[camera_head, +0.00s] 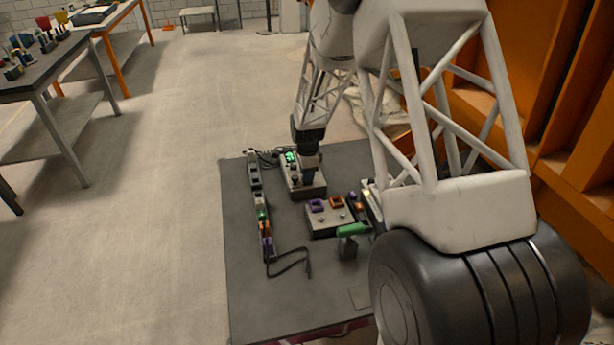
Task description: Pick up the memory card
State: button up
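I cannot make out the memory card for certain at this size. My gripper (309,174) points down over a grey box with a lit green display (291,183) on the dark mat. Its fingertips are small and dark, so their opening and whether they touch the box do not show. In front of that box is a second grey box (322,229), with a purple square piece (317,205) and an orange-brown square piece (337,201) on top. My arm hides part of the mat's right side.
A narrow strip of small modules (264,222) with a black cable (292,264) lies at the left of the mat (250,310). A green-handled tool (352,229) stands right of the second box. Workbenches (45,68) stand far left. An orange structure (560,100) is at right.

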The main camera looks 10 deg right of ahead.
jog(key=shift+c, duration=1)
jog(key=shift+r, duration=0.1)
jog(key=shift+r, duration=0.75)
notch_tip(320, 180, up, 2)
jog(key=shift+r, duration=0.1)
jog(key=s, duration=1)
jog(key=s+r, duration=0.1)
jog(key=s, duration=0.5)
jog(key=shift+a, duration=0.25)
jog(key=shift+a, duration=0.1)
